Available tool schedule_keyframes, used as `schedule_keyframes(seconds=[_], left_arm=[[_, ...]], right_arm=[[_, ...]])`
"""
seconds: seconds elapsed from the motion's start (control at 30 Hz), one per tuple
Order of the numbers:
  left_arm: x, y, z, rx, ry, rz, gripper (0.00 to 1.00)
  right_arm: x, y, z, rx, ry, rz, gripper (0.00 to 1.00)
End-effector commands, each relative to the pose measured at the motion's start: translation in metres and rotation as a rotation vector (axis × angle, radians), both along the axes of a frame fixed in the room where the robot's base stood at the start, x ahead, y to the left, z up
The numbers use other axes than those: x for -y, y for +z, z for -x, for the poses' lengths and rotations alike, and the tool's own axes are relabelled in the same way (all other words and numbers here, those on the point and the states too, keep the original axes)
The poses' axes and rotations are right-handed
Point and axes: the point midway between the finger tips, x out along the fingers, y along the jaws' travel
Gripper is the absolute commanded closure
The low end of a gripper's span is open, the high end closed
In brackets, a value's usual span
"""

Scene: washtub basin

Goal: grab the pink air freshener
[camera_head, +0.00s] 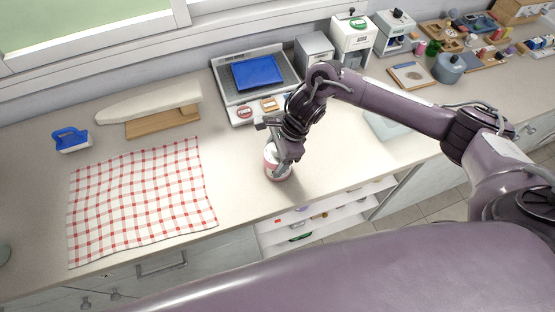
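The pink air freshener (275,170) is a small white and pink can-like object near the front edge of the counter, in the middle of the head view. My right gripper (281,160) reaches in from the right and is at the air freshener, with its fingers over the near right side of it. The gripper covers part of the object. I cannot tell whether the fingers are closed on it. My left gripper does not show.
A red and white checked cloth (140,205) lies to the left. A blue-handled brush (71,140), a small ironing board (150,102) and a metal tray with a blue slab (257,73) stand behind. An open drawer or shelf (320,215) shows below the counter edge.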

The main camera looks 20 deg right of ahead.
Motion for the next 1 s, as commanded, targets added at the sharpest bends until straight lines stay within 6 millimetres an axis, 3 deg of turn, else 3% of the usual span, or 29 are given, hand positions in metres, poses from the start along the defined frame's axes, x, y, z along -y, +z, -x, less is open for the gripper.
schedule_keyframes(seconds=[0.03,0.2,0.47,0.67,0.87,0.97,1.0], left_arm=[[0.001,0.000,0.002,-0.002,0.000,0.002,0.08],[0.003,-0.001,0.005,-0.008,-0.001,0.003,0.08],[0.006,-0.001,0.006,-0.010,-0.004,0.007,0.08],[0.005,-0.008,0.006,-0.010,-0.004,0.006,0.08],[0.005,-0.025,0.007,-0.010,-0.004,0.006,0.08],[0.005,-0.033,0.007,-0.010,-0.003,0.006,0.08],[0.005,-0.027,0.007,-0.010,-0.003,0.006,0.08]], right_arm=[[0.000,0.000,0.000,0.000,0.000,0.000,0.45],[0.000,0.001,-0.001,0.001,0.000,-0.001,0.63],[-0.001,0.002,-0.001,0.002,0.000,-0.002,0.63],[-0.001,0.016,-0.002,0.005,0.001,-0.004,0.63],[-0.001,0.057,-0.002,0.011,0.004,-0.003,0.63],[0.000,0.091,-0.003,0.015,0.002,0.000,0.63],[0.001,0.105,-0.003,0.014,0.002,0.002,0.63]])
